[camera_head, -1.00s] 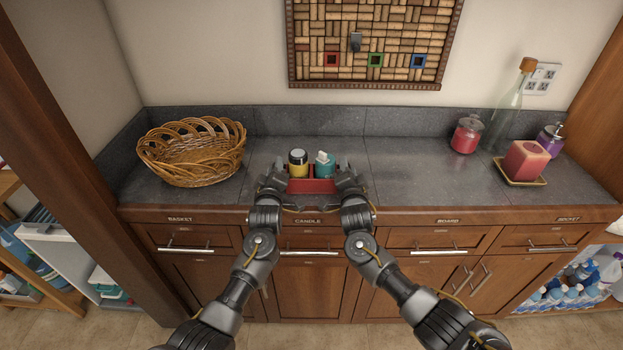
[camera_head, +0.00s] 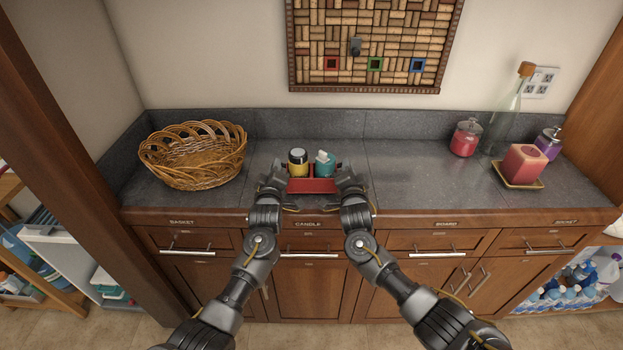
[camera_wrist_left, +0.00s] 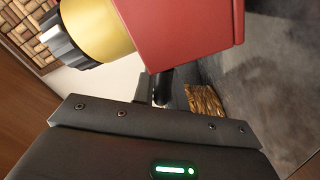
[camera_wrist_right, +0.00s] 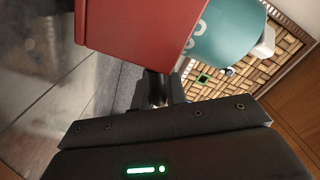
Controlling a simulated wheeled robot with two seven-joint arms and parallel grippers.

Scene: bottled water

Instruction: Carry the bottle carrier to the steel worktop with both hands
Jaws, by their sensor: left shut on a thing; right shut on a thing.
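The red bottle carrier (camera_head: 312,186) is at the front middle of the grey counter, between my two hands. It holds a yellow bottle with a dark cap (camera_head: 298,163) on the left and a teal bottle with a white top (camera_head: 324,165) on the right, both upright. My left gripper (camera_head: 279,181) is shut on the carrier's left end, and my right gripper (camera_head: 345,181) on its right end. The carrier's red wall also shows in the left wrist view (camera_wrist_left: 190,35) and right wrist view (camera_wrist_right: 135,30). I cannot tell whether its underside touches the counter. No steel worktop is clearly visible.
The grey counter (camera_head: 410,170) has free room right of the carrier. A wicker basket (camera_head: 194,158) stands left. A red jar (camera_head: 466,138), glass bottle (camera_head: 508,115), pink candle on a dish (camera_head: 524,163) and purple bottle (camera_head: 548,142) stand right. Wooden drawers (camera_head: 436,241) are below.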

